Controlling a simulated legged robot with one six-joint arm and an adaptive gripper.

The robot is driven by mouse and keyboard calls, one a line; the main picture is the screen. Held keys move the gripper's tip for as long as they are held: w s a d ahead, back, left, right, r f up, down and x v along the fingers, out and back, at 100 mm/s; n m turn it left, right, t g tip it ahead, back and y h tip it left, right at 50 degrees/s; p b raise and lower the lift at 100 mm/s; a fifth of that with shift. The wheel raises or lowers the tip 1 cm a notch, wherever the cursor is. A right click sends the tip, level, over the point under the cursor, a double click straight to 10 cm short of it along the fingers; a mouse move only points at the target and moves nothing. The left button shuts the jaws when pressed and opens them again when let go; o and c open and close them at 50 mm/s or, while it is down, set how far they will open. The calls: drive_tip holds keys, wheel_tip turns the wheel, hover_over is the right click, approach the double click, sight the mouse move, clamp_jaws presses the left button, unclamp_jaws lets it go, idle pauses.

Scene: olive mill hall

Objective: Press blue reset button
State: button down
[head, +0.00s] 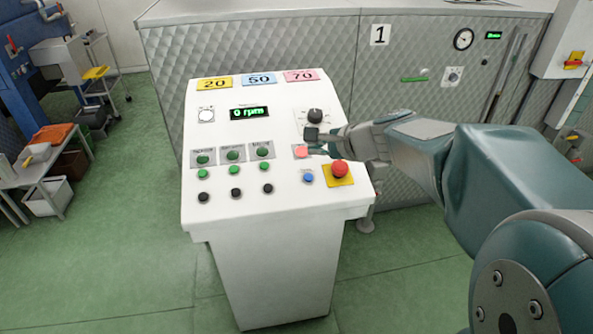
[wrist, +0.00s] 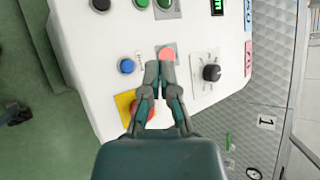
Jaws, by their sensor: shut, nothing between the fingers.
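The blue button (head: 308,177) is on the sloped white control panel (head: 220,140), low on its right side, just left of the red mushroom button (head: 339,168) on its yellow plate. In the wrist view the blue button (wrist: 126,66) lies left of my fingertips and is uncovered. My gripper (head: 312,136) is shut and empty. It hovers over the panel near the lit red square button (head: 301,151), between the black knob and the blue button. In the wrist view my gripper (wrist: 160,68) has its fingertips together, next to the red lit button (wrist: 167,53). I cannot tell whether it touches the panel.
The black rotary knob (head: 315,116) is just above my gripper. Several green and black buttons fill the panel's left half, below a display (head: 249,113) reading 0 rpm. A quilted metal machine (head: 270,50) stands behind.

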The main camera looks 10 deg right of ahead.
sight(308, 177)
drive_tip(key=shift+m, duration=0.5)
drive_tip(key=w+f, duration=0.1)
drive_tip(key=f, duration=0.1)
drive_tip(key=w+f, duration=0.1)
drive_tip(key=f, duration=0.3)
drive_tip(key=shift+w+f, duration=0.35)
drive_tip(key=shift+w, duration=0.05)
drive_tip(key=shift+w+d+f, duration=0.1)
drive_tip(key=shift+w+f, duration=0.15)
drive_tip(key=shift+f, duration=0.65)
drive_tip(key=shift+f, duration=0.1)
idle(0.3)
drive_tip(key=shift+w+f, duration=0.1)
drive_tip(key=shift+f, duration=0.1)
drive_tip(key=shift+w+f, duration=0.1)
drive_tip(key=shift+f, duration=0.25)
idle(0.7)
idle(0.4)
drive_tip(key=shift+s+r, duration=0.25)
drive_tip(key=shift+r, duration=0.5)
